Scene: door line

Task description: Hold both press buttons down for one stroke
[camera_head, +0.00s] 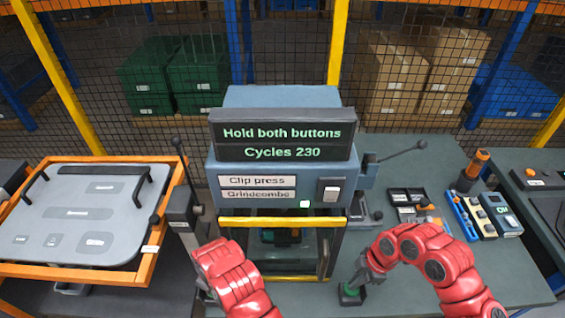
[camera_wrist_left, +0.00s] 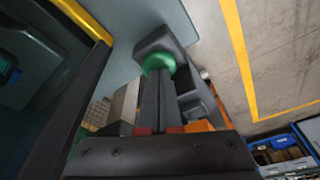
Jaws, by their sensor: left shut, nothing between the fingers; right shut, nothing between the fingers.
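The clip press (camera_head: 285,185) stands in the middle, its display (camera_head: 282,140) reading "Hold both buttons" and "Cycles 230". My right gripper (camera_head: 354,285) is shut and empty, pointing down at the green right button (camera_head: 350,297) beside the press. Its tips are at the button; I cannot tell how far it is pressed. In the left wrist view my left gripper (camera_wrist_left: 159,80) is shut and empty, its tips at the green left button (camera_wrist_left: 158,62) in a dark housing. Contact looks likely, but its depth is unclear. In the head view my red left arm hides that button.
A yellow-barred guard (camera_head: 282,222) fronts the press opening. An orange-framed grey panel (camera_head: 90,215) lies at left. A small parts tray (camera_head: 408,196) and a blue tool tray (camera_head: 462,215) lie on the bench at right. A mesh fence (camera_head: 300,60) closes off the back.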

